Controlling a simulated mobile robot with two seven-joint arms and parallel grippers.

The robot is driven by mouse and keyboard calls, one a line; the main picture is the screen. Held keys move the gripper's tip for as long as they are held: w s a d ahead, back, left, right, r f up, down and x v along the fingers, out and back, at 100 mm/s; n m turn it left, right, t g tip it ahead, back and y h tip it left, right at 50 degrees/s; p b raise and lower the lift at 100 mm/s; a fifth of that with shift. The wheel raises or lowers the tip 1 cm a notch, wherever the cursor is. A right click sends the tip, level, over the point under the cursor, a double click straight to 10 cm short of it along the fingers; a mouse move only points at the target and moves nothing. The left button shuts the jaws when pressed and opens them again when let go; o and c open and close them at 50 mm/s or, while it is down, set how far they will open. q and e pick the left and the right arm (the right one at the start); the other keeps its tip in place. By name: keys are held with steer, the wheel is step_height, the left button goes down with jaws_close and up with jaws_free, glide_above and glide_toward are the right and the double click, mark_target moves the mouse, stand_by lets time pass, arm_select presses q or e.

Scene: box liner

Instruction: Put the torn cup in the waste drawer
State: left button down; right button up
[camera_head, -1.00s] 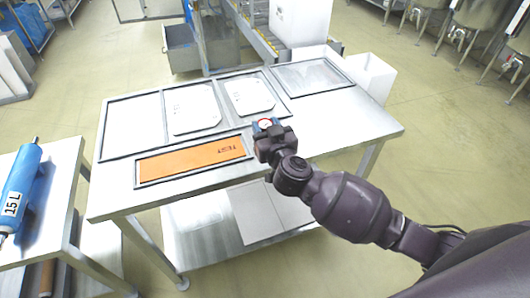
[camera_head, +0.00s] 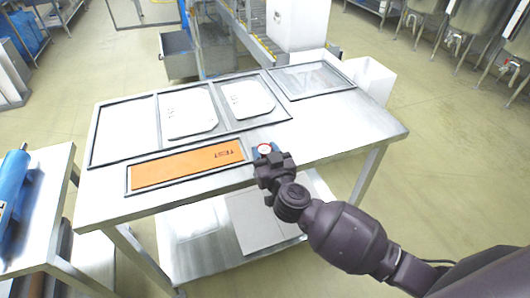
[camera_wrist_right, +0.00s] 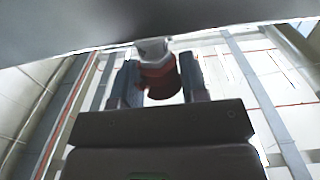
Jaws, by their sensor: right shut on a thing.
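My right gripper (camera_head: 266,157) is above the front edge of the steel table, pointing away from me. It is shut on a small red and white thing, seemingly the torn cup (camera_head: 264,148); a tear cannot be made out. In the right wrist view the cup (camera_wrist_right: 158,72) sits between the two fingers of the right gripper (camera_wrist_right: 160,82), white at its top and dark red below. A grey open drawer-like bin (camera_head: 180,62) stands beyond the table at the back; I cannot tell whether it is the waste drawer. My left gripper is out of view.
The steel table (camera_head: 340,125) carries framed white panels (camera_head: 188,110) and an orange panel marked TEST (camera_head: 185,165). A side table with a blue cylinder (camera_head: 14,180) stands at the left. A white box (camera_head: 370,78) is behind the table. Floor is clear at right.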

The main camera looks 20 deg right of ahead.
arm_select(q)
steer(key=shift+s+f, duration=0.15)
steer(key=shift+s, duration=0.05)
arm_select(e)
steer(key=shift+f, duration=0.15)
steer(key=o, duration=0.9)
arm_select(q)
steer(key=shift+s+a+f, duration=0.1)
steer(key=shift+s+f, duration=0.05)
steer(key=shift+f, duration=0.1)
arm_select(e)
steer(key=shift+s, duration=0.2)
arm_select(q)
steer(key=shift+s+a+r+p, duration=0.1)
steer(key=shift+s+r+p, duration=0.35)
steer(key=shift+p, duration=0.5)
arm_select(e)
steer(key=s, duration=1.1)
steer(key=shift+s+d+r, duration=0.2)
steer(key=shift+s+r, duration=0.05)
steer(key=shift+s, duration=0.1)
